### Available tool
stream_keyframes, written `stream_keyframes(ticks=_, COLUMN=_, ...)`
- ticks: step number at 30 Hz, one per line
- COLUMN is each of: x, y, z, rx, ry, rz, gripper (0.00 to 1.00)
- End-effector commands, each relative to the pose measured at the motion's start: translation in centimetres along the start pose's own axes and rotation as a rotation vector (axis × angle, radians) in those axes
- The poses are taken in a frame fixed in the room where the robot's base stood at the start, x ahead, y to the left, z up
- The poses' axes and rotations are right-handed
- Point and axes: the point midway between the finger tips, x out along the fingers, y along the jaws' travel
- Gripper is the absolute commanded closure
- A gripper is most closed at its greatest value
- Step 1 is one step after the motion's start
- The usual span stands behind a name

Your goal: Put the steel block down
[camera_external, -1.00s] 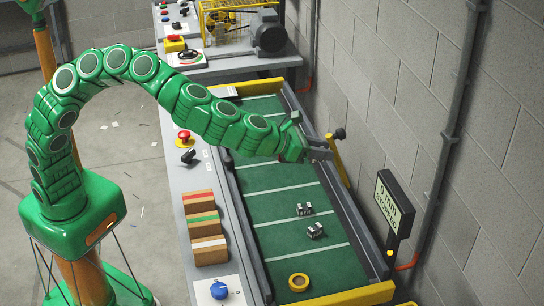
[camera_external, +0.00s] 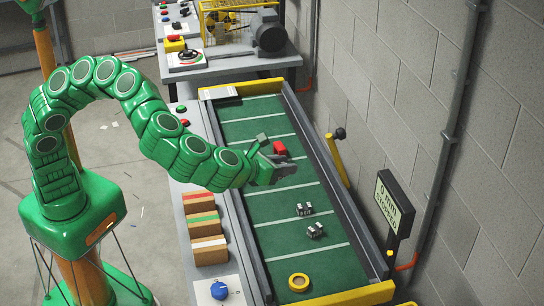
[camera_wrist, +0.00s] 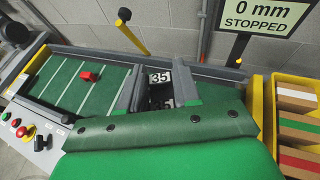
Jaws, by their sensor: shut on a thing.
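My gripper (camera_external: 280,171) is above the green belt (camera_external: 265,131), at about its middle. In the wrist view its two grey fingers (camera_wrist: 158,92) are shut on a dark block with a white "35" label, which I take as the steel block (camera_wrist: 160,77). My green hand hides part of it, and the external view barely shows it. Two small dark blocks with pale faces (camera_external: 304,209) (camera_external: 315,231) stand on the belt nearer the camera. A red block (camera_external: 280,148) lies on the belt just beyond my gripper; it also shows in the wrist view (camera_wrist: 90,75).
White lines cross the belt between raised side rails. A yellow ring (camera_external: 299,282) lies at its near end. A sign (camera_wrist: 265,15) reads "0 mm STOPPED". A black-knobbed lever (camera_external: 338,158) stands on the wall side. Striped boxes (camera_external: 202,226) sit left of the belt.

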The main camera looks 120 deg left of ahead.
Motion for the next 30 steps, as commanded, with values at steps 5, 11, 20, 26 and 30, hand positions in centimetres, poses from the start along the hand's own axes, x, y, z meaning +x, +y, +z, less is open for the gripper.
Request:
stream_keyframes(ticks=5, x=1.0, y=0.0, z=-2.0, rx=0.003, ry=-0.001, rz=0.000, gripper=1.00)
stream_keyframes(ticks=11, x=1.9, y=-0.1, z=-4.4, rx=0.006, ry=-0.001, rz=-0.002, gripper=1.00)
stream_keyframes(ticks=20, x=4.2, y=0.1, z=-9.6, rx=0.008, ry=-0.001, rz=0.002, gripper=1.00)
stream_keyframes(ticks=26, x=5.8, y=0.0, z=-13.5, rx=0.008, ry=-0.001, rz=0.000, gripper=1.00)
stream_keyframes(ticks=30, x=6.4, y=-0.1, z=-15.2, rx=0.005, ry=-0.001, rz=-0.003, gripper=1.00)
